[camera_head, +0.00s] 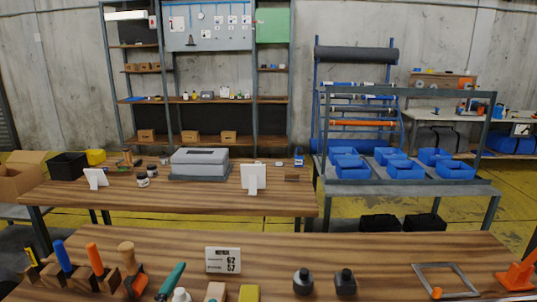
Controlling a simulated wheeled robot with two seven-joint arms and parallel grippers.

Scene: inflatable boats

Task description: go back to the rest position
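Neither of my grippers shows in the head view, and no part of my arms can be made out. The near wooden workbench (380,252) fills the bottom of the view. On its left, hand tools with blue (62,256), orange (94,260) and wooden (127,256) handles stand in wooden blocks. A green-handled tool (171,281) leans beside them. A white sign with numbers (223,260) stands near the middle.
Two dark bottle-like objects (303,281) (345,282), a metal frame (445,279) and an orange object (518,274) are on the near bench. Behind stand a second wooden table (200,201), shelving (200,101) and a rack with blue bins (352,168).

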